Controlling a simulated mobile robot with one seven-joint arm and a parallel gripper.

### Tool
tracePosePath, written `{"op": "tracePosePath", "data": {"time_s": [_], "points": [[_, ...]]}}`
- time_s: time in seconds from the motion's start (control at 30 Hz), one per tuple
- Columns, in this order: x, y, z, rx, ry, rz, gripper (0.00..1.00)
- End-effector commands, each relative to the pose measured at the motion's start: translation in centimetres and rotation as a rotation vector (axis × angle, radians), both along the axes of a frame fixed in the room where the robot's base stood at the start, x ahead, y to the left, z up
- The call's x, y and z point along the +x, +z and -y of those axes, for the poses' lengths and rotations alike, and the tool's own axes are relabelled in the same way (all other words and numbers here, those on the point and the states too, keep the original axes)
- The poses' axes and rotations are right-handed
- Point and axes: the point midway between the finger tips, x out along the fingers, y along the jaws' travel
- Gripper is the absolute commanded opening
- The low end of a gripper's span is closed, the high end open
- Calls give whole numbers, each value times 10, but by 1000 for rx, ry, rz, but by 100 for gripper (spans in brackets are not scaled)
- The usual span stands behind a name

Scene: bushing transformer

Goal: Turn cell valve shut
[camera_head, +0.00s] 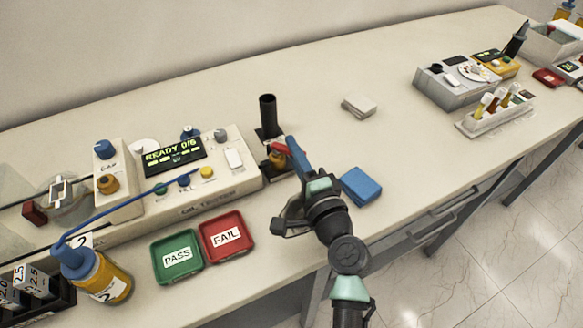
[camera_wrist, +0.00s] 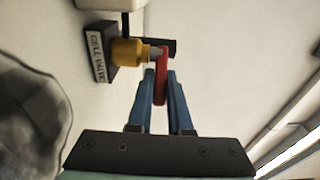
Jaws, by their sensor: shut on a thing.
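The cell valve (camera_wrist: 130,52) has a yellow body on a dark block labelled "CELL VALVE" and a red handle (camera_wrist: 161,75). My gripper (camera_wrist: 161,82) has its two blue fingers shut on the red handle in the wrist view. In the head view the valve (camera_head: 278,152) sits at the right end of the oil tester, and my gripper (camera_head: 287,150) reaches it from the front right, hiding part of it. The handle's exact turn angle is hard to tell.
The oil tester (camera_head: 225,186) reads "READY 016". A black cylinder (camera_head: 268,115) stands just behind the valve. Green PASS (camera_head: 178,280) and red FAIL (camera_head: 246,251) trays lie in front, and a blue cloth stack (camera_head: 361,186) lies right of my gripper.

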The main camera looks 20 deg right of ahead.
Motion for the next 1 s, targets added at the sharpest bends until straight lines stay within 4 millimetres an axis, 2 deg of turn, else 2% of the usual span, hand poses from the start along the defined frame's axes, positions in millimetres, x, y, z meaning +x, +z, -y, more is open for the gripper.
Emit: {"op": "tracePosePath", "data": {"time_s": [0.17, 0.7, 1.0], "points": [[5, -3, 8, -3, 142, 9, 0], [21, -2, 13, -2, 627, 6, 0], [27, -2, 12, -2, 803, 3, 0]]}}
